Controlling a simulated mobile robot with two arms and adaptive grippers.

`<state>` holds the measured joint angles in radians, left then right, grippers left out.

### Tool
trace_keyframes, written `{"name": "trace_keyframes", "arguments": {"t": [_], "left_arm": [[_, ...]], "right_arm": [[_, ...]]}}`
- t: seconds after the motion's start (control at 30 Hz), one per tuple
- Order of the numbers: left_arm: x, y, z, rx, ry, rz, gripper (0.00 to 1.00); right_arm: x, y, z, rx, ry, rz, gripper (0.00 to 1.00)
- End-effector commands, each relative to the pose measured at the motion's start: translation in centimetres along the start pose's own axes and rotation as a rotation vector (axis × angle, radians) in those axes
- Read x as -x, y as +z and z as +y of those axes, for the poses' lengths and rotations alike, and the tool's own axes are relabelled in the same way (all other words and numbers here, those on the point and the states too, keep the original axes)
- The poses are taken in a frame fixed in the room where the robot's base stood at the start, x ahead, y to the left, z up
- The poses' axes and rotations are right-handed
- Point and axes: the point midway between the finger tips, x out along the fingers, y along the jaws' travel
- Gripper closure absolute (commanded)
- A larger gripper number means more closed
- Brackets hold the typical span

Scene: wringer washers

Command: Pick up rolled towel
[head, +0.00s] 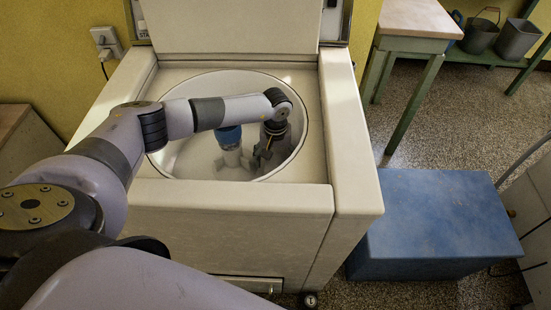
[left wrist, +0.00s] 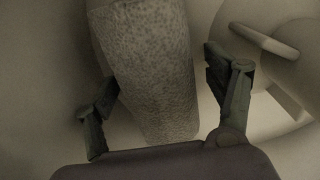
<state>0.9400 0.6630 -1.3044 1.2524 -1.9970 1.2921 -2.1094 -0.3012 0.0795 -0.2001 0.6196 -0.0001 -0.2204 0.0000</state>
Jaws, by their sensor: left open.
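In the left wrist view, a rolled towel (left wrist: 152,75) shows as a rough, speckled, grey-brown roll that narrows toward the gripper's base. It lies between the two dark fingers of my left gripper (head: 264,153), which stand apart with a gap on both sides of the roll. In the head view this gripper reaches down inside the round tub (head: 185,160) of the washer, right of the blue-topped agitator (head: 229,136). The towel is hard to make out there, largely hidden by the gripper and wrist. My right gripper is not in view.
The agitator's pale fins (left wrist: 265,42) are close on the right in the left wrist view. The tub wall surrounds the gripper. The washer's raised lid (head: 235,25) stands behind. A blue box (head: 440,220) and a wooden-topped table (head: 418,17) are to the right.

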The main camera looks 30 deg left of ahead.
Motion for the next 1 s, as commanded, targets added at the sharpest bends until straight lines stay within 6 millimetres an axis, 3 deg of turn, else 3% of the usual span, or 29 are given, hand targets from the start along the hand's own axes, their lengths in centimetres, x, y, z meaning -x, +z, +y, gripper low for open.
{"name": "trace_keyframes", "arguments": {"t": [0.1,0.37,1.0], "left_arm": [[-1.13,-0.05,-0.02,0.002,-0.001,0.001,0.23],[-1.36,-0.11,-0.04,0.002,0.000,0.002,0.23],[-1.32,-0.11,-0.07,0.002,0.000,0.002,0.66]], "right_arm": [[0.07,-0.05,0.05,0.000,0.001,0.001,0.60],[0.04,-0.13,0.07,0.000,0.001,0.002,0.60],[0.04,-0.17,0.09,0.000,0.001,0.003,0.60]]}}
